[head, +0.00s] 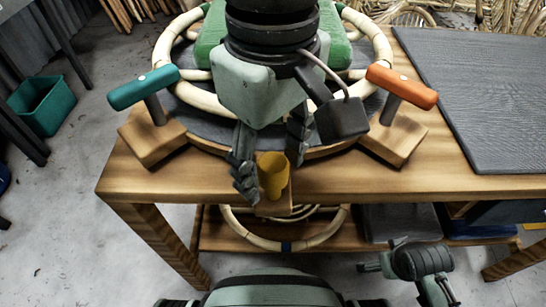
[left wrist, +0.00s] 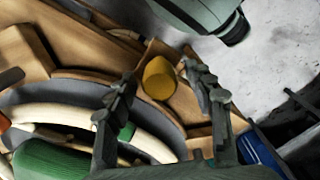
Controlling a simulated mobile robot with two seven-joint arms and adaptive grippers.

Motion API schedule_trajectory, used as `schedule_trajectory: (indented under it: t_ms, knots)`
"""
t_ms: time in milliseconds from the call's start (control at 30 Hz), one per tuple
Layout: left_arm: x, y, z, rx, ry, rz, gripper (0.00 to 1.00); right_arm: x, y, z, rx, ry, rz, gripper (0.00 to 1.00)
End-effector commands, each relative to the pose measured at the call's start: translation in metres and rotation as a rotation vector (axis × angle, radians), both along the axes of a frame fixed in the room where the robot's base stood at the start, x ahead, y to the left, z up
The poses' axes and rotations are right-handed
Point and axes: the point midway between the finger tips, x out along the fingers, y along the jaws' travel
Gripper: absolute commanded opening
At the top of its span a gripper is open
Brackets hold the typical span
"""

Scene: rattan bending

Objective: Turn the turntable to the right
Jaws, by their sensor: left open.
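The turntable is a grey disc (head: 205,122) with a wooden rim on the workbench, and it also shows in the left wrist view (left wrist: 68,97). A yellow peg (head: 272,176) stands on a wooden tab at its front edge. My left gripper (head: 271,178) comes from above with its fingers open, one on each side of the peg. In the left wrist view the peg (left wrist: 158,78) shows between the two fingers, with a visible gap to each. Contact is not visible. My right gripper (head: 435,288) is low at the lower right, away from the turntable; its jaw state is unclear.
A teal T-handle (head: 143,87) and an orange T-handle (head: 402,86) stand on wooden blocks either side of the turntable. A rattan ring frame (head: 165,55) and green cushion lie on the disc. A grey mat (head: 480,100) covers the bench's right. Rattan rings (head: 245,228) sit below.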

Motion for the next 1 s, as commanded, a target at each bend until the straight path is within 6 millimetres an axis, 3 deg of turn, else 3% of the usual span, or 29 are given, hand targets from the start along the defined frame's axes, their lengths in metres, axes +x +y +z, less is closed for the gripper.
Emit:
schedule_trajectory:
  t_ms: [67, 467, 767, 1000]
  knots:
    - [0.0, 0.0, 0.0, 0.0, 0.0, 0.0, 0.49, 0.0, 0.0, 0.0, 0.0, -0.001, 0.0, 1.0]
    - [0.0, 0.0, 0.0, 0.0, 0.0, 0.0, 0.0, 0.0, 0.0, 0.0, 0.0, -0.001, 0.0, 1.0]
    - [0.001, -0.001, 0.0, -0.001, 0.001, 0.001, 0.0, 0.0, 0.0, 0.0, 0.0, 0.0, 0.0, 1.0]
    - [0.012, -0.007, -0.001, -0.001, -0.001, 0.017, 0.0, 0.0, 0.0, 0.003, -0.003, 0.001, -0.001, 1.0]
